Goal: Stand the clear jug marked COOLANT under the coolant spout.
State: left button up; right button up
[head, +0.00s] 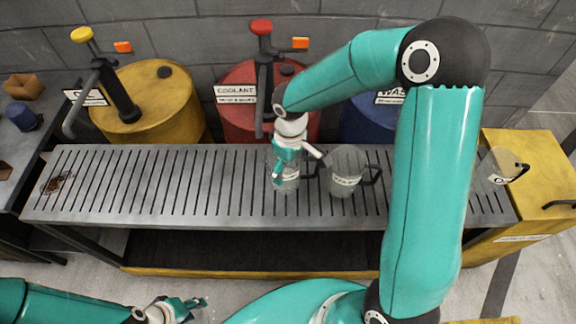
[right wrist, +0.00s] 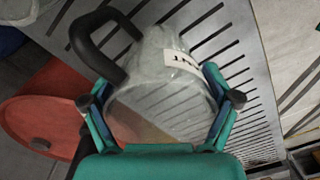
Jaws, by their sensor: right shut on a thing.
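My right gripper (head: 287,165) is shut on a clear jug (head: 289,184) over the slatted bench. In the right wrist view the gripper's fingers (right wrist: 165,110) are on both sides of this jug (right wrist: 165,75). Its white label ends in T; the rest is hidden. Its dark handle (right wrist: 88,45) is free. I cannot tell whether its base touches the slats. The coolant spout (head: 259,130) hangs from the red-knobbed tap before the drum marked COOLANT (head: 236,92). The jug is in front and slightly right of it. My left gripper (head: 192,307) is open and empty at the lower left.
A second clear jug (head: 346,180) stands close to the right of the held one. A third jug (head: 495,170) is at the bench's right end. The slatted bench (head: 110,190) is clear on the left, except a brown stain. Yellow (head: 165,95) and blue (head: 362,122) drums flank the red one.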

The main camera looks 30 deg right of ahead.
jog(key=o, duration=1.4)
jog(key=shift+o, duration=0.6)
